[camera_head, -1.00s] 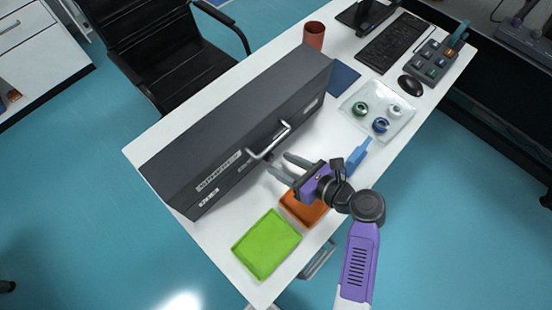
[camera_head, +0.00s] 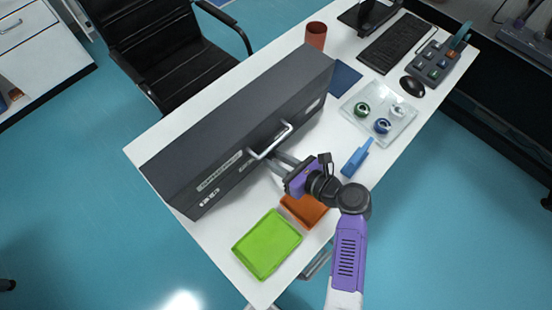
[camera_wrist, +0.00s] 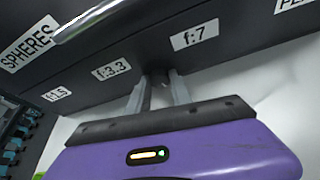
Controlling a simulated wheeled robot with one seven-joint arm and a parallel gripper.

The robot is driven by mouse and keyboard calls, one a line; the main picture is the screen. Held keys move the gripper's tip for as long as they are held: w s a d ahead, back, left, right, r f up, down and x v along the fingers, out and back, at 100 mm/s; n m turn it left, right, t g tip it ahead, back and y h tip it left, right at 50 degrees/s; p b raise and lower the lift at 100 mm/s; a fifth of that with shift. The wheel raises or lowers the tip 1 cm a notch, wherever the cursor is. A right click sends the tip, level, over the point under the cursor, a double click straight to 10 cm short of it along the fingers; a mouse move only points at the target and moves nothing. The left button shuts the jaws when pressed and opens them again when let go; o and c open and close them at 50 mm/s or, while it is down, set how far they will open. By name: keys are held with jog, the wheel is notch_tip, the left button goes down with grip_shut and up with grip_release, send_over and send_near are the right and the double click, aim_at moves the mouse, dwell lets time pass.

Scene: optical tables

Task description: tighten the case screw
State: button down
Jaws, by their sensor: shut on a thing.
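The dark grey case (camera_head: 235,125) lies along the table, its labelled front face towards my arm. My gripper (camera_head: 273,160) reaches that face just below the silver handle (camera_head: 270,142). In the wrist view my gripper (camera_wrist: 157,84) has its two grey fingers close together on a small dark screw (camera_wrist: 158,78) at the lower part of the face, between the labels "f:3.3" and "f:7". The fingers hide most of the screw, so how far it is turned cannot be seen. In the head view the screw is hidden.
A green tray (camera_head: 267,245) and an orange tray (camera_head: 304,211) lie in front of the case. A blue tool (camera_head: 356,158) lies right of my gripper. A clear tray (camera_head: 395,128) with ring-shaped parts, a mouse (camera_head: 412,86) and a red cup (camera_head: 315,36) stand farther right.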

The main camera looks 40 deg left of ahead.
jog(key=shift+s+r+n+t+p, duration=0.1)
jog(key=shift+s+n+t+p, duration=0.05)
jog(key=shift+n+t+p, duration=0.3)
jog(key=shift+n+t, duration=0.75)
jog(key=shift+n, duration=0.3)
jog(key=c, duration=1.1)
grip_release()
jog(key=shift+c, duration=0.2)
jog(key=shift+d, duration=0.1)
jog(key=shift+v, duration=3.8)
